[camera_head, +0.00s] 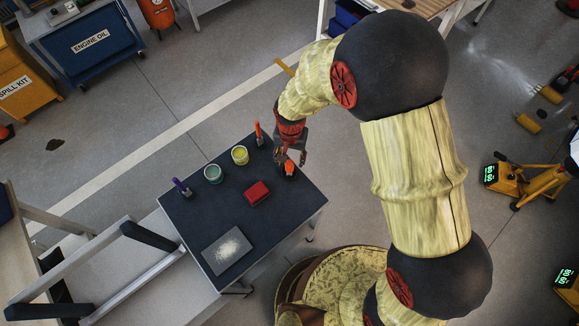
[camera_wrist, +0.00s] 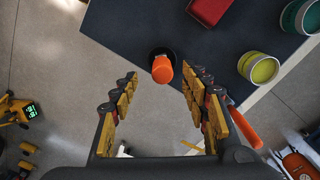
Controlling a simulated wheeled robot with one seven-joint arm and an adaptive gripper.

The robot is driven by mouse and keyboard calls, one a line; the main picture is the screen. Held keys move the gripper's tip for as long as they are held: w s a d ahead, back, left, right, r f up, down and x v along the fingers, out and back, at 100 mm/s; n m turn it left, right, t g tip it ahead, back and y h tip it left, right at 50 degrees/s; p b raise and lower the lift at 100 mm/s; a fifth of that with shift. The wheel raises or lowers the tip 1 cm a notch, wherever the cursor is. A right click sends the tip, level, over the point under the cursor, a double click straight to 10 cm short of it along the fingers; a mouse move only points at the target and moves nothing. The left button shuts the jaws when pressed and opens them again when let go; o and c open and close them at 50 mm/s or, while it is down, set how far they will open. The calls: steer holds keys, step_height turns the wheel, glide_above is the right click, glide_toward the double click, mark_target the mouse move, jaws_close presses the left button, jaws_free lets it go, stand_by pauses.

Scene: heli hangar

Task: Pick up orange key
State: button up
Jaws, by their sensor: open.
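An orange piece with a rounded top, which I take for the orange key (camera_wrist: 162,70), stands on a round black base near the edge of the dark tabletop. In the head view it shows as an orange spot (camera_head: 289,168) just below my gripper (camera_head: 290,155). In the wrist view my gripper (camera_wrist: 163,77) is open, with its yellow fingers spread on either side of the orange piece. Nothing is held between them. I cannot tell the exact height gap.
The dark table (camera_head: 215,212) also bears a red box (camera_head: 257,193), a green can (camera_head: 213,174), a yellow can (camera_head: 240,155), a purple-handled item (camera_head: 181,187) and a grey plate with pale grains (camera_head: 227,250). A rail stands to the left.

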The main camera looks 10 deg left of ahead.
mark_target(290, 163)
steer(key=f, duration=0.4)
steer(key=f+b, duration=0.1)
steer(key=f, duration=0.1)
steer(key=shift+w+a+f, duration=0.2)
steer(key=shift+w, duration=0.05)
steer(key=shift+c, duration=1)
jaws_close()
